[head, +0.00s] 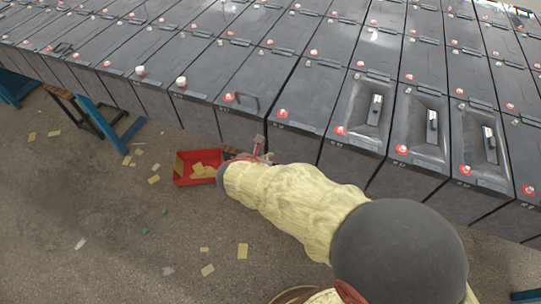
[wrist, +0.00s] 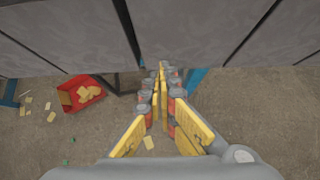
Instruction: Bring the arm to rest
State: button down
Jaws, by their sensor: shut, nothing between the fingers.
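My gripper (wrist: 161,75) has yellow finger pads and grey-red joints. Its fingers come together at the tips in the wrist view, shut with nothing between them. In the head view my gripper (head: 259,149) shows only in part beyond the end of my arm (head: 290,195), which wears a pale yellow sleeve. It is close to the front faces of the battery row (head: 330,100). I cannot tell the exact gap between them.
A red tray (head: 183,180) with tan pieces in it is on the floor left of my gripper; it also shows in the wrist view (wrist: 67,103). Tan scraps (head: 242,251) lie scattered on the floor. Blue supports (head: 105,125) stand under the batteries. The floor at lower left is mostly open.

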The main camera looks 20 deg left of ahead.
jog(key=p+v, duration=0.2)
jog(key=v, duration=0.5)
jog(key=shift+s+r, duration=0.2)
jog(key=shift+r, duration=0.1)
jog(key=shift+a, duration=0.1)
